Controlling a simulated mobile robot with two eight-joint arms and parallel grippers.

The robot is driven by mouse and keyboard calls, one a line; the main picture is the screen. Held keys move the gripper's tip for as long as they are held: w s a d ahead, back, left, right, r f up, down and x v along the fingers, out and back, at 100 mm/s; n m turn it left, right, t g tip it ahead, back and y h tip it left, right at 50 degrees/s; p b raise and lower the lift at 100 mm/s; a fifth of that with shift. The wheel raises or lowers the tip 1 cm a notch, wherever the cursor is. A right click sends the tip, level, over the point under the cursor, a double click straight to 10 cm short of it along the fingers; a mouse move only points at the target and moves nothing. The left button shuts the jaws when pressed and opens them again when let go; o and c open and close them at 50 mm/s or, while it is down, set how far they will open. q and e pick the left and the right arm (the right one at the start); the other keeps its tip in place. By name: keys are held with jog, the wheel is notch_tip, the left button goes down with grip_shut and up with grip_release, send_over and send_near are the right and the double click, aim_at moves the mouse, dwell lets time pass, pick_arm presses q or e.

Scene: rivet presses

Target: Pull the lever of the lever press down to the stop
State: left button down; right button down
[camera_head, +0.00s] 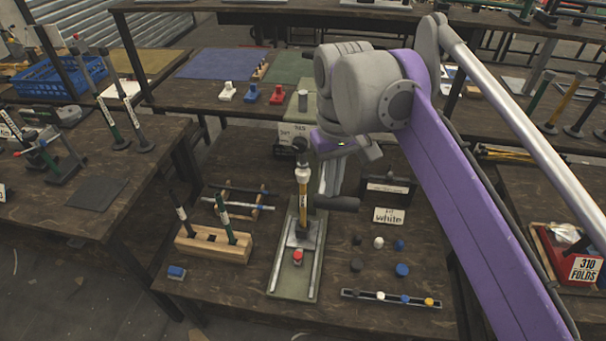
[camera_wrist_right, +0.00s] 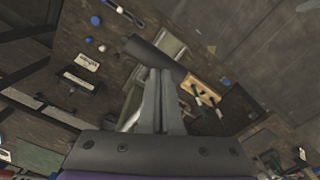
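My right gripper (camera_head: 328,192) reaches down to the handle from above. Its fingers are together, with tips at or very near the handle's edge; they do not straddle it. Contact is hard to tell. A red knob (camera_head: 297,256) sits on the base. My left gripper is out of view.
A wooden block with upright green-handled tools (camera_head: 212,246) stands left of the press. Right of it are a card reading "white" (camera_head: 388,216), small caps and a strip of coloured pieces (camera_head: 392,299). A dark box (camera_head: 388,190) stands behind the card.

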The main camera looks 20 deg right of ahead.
aim_at(331, 205)
jog(key=shift+f+b, duration=0.5)
jog(key=shift+f, duration=1.15)
jog(key=shift+w+f+b, duration=0.1)
jog(key=shift+f+b, duration=0.5)
jog(key=shift+f, duration=0.8)
jog(key=shift+d+f, duration=0.1)
jog(key=shift+w+d+f+b, duration=0.15)
jog(key=shift+f+b, duration=0.1)
jog(key=shift+f, duration=0.55)
jog(key=shift+w+f+b, duration=0.1)
jog(key=shift+f+b, duration=0.15)
jog(key=shift+f, duration=0.5)
